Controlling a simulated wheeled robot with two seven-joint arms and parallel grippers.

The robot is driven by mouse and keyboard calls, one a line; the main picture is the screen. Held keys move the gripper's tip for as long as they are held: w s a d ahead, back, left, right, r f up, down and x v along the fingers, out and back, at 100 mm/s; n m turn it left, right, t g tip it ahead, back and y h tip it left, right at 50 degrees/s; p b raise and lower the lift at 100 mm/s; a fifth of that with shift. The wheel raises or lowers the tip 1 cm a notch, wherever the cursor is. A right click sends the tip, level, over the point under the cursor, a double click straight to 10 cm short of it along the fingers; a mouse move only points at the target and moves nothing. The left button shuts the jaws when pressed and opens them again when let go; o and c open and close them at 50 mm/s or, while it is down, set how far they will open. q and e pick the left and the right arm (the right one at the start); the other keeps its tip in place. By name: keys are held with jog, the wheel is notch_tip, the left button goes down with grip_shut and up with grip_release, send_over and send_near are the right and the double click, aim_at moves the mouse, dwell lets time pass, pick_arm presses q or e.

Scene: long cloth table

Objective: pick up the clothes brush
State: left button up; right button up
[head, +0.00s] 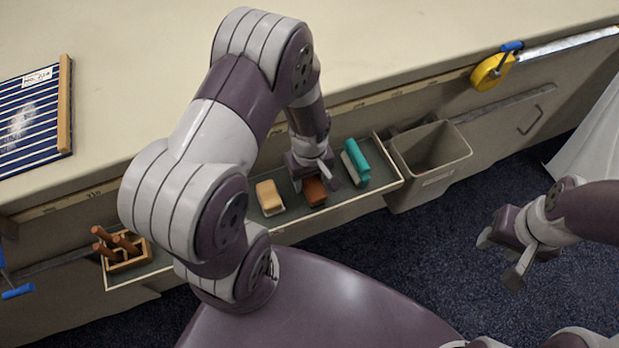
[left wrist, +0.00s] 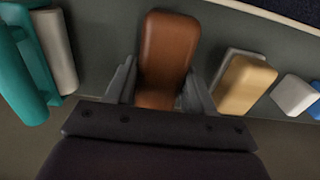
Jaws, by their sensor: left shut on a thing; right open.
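A brown, rounded, block-shaped brush (head: 314,192), which I take for the clothes brush, lies in the open drawer (head: 385,187) at the table's front. My left gripper (head: 315,178) reaches down into the drawer and is shut on it. In the left wrist view the brown brush (left wrist: 166,50) sits between the two fingers, one on each side. Its underside is hidden. No gap under it can be made out. My right gripper (head: 500,262) is open and empty, above the dark carpet at the right.
A tan brush (head: 269,196) and a teal brush (head: 356,162) lie on either side in the drawer. A wooden holder with brown handles (head: 123,249) is at its left end. A grey bin (head: 431,160) stands right. A yellow tape measure (head: 491,72) is at the table edge.

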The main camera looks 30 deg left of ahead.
pick_arm(q)
notch_tip(320, 180, up, 5)
jog(key=shift+d+f+p, duration=0.1)
jog(key=shift+f+p, duration=0.05)
jog(key=shift+p, duration=0.5)
jog(key=s+d+r+p, duration=0.2)
jog(key=s+d+r, duration=0.4)
jog(key=s, duration=0.3)
jog(key=shift+s+d+r, duration=0.15)
jog(key=shift+s+d, duration=0.1)
